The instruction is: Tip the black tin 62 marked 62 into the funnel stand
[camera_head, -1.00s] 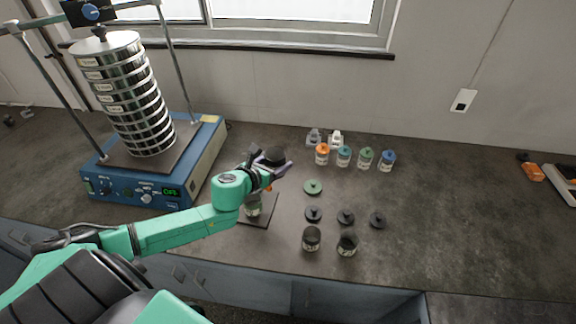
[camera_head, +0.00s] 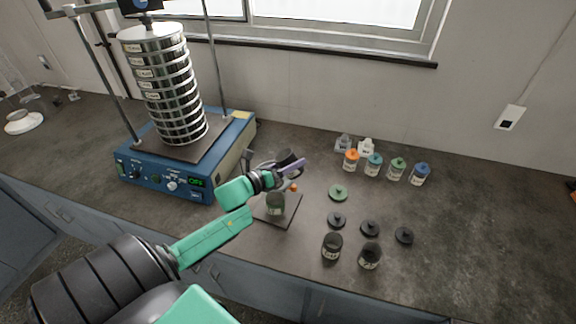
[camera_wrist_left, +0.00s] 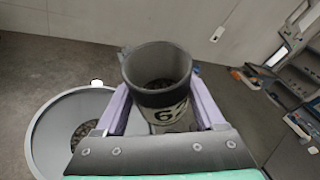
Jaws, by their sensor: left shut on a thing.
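The black tin 62 (camera_wrist_left: 158,84) is held between the purple fingers of my left gripper (camera_wrist_left: 160,112), its open mouth showing in the left wrist view. Part of its label reads "6", and dark grains lie inside. In the head view the tin (camera_head: 287,157) is in my left gripper (camera_head: 288,168), above the funnel stand. The funnel (camera_wrist_left: 42,150) is left of the tin in the left wrist view, with dark grains inside. In the head view the stand's base plate (camera_head: 290,216) carries a jar (camera_head: 276,204); my gripper partly hides the funnel. My right gripper is out of view.
Two open dark tins (camera_head: 332,246) (camera_head: 369,257) stand at the front, with black lids (camera_head: 370,228) behind them. The sieve shaker (camera_head: 180,160) is at left.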

